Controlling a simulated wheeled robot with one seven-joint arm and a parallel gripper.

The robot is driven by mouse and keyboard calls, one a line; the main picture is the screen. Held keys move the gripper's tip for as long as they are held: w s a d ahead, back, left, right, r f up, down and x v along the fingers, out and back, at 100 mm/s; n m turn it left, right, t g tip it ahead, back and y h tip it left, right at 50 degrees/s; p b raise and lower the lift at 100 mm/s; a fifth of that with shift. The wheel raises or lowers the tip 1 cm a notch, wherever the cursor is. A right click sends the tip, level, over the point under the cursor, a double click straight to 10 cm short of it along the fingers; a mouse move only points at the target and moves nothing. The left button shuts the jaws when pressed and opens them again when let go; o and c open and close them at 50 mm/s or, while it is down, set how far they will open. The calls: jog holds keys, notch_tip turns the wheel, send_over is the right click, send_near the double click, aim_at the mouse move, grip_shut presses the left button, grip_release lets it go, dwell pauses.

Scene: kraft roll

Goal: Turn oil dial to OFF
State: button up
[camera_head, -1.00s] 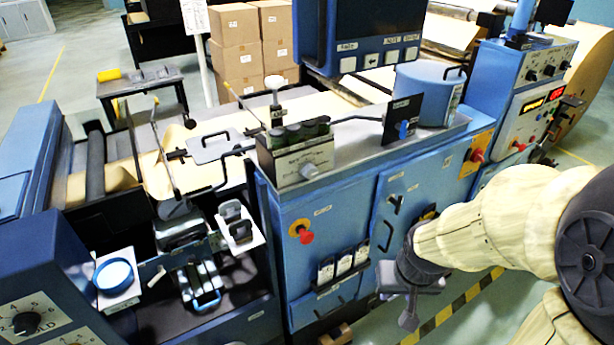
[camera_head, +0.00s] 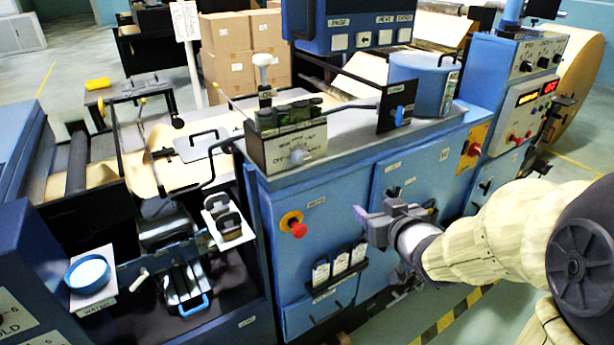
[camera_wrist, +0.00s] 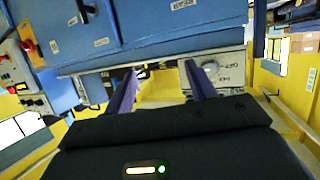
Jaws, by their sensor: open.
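The grey dial knob (camera_head: 299,156) is on the front of a pale box (camera_head: 262,158) on top of the blue cabinet. Lettering that looks like OFF is at its lower left; I cannot tell where the knob points. In the wrist view, which looks upside down, the knob (camera_wrist: 211,68) shows just beyond the right finger. My gripper (camera_head: 365,222) is open and empty in front of the cabinet, lower than the dial and to its right, not touching it. Its two purple fingers (camera_wrist: 161,80) are spread apart in the wrist view.
A red button (camera_head: 297,229) juts from the cabinet front, with card holders (camera_head: 340,266) below. A blue pot (camera_head: 420,82) and a black plate with a blue knob (camera_head: 399,115) stand to the right. Free space lies before the cabinet.

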jog(key=s+a+r+n+t+y+b, duration=0.1)
jog(key=a+r+n+y+b, duration=0.1)
jog(key=a+y, duration=0.3)
jog(key=shift+s+r+n+t+y+b, duration=0.15)
jog(key=shift+r+n+t+y+b, duration=0.15)
jog(key=shift+r+n+y, duration=0.25)
jog(key=shift+a, duration=0.1)
jog(key=shift+a+p, duration=0.1)
jog(key=shift+p, duration=0.2)
jog(key=p, duration=0.9)
send_near(304, 160)
jog(key=x, duration=0.9)
jog(key=shift+a, duration=0.1)
